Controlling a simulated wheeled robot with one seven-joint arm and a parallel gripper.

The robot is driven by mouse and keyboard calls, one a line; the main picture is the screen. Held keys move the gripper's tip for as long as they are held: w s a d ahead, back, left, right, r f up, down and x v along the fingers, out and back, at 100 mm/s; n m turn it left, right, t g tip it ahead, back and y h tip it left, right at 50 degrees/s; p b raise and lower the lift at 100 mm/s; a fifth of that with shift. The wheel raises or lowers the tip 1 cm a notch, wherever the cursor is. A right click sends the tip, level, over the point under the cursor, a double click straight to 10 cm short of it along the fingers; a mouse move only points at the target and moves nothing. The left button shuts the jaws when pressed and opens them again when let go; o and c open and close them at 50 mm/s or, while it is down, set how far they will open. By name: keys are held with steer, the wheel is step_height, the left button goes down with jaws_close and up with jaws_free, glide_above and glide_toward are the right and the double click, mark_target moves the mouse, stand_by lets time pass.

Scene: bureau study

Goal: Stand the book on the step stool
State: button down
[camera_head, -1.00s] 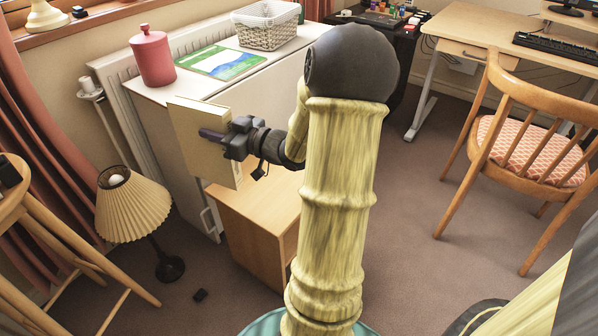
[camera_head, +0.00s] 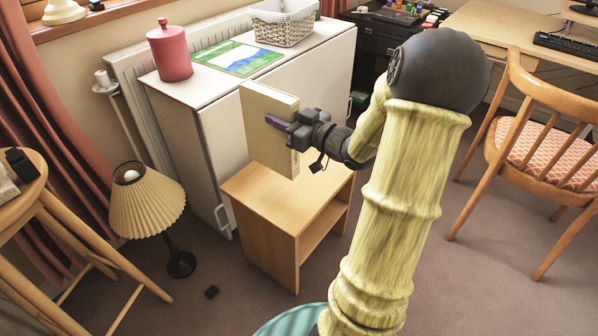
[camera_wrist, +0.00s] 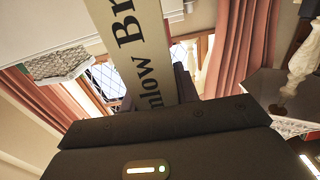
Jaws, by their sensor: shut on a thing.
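A cream book (camera_head: 262,128) is upright in my gripper (camera_head: 286,125), which is shut on its edge from the right. In the wrist view the book's pale spine (camera_wrist: 140,40) with large dark lettering runs up from between the jaws. The step stool (camera_head: 262,205), light wood with an open shelf below its top, stands on the carpet. The book is over the rear part of the stool top in the head view. I cannot tell whether its lower edge touches the top or hangs above it.
A white cabinet (camera_head: 215,125) stands behind the stool, with a red canister (camera_head: 169,55), a flat green-blue book (camera_head: 236,58) and a wicker basket (camera_head: 284,24) on top. A pleated lamp (camera_head: 148,203) and a wooden stool (camera_head: 25,180) are left. A chair (camera_head: 535,150) is right.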

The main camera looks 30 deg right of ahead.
mark_target(283, 151)
steer(key=shift+w+f+b, duration=0.15)
steer(key=shift+f+b, duration=1.75)
steer(key=shift+f, duration=1.2)
steer(key=shift+s+f, duration=0.2)
step_height(283, 151, down, 3)
steer(key=shift+f+b, duration=0.1)
steer(key=shift+b, duration=1.05)
steer(key=shift+f, duration=0.2)
steer(key=c, duration=1)
jaws_free()
steer(key=shift+c, duration=0.2)
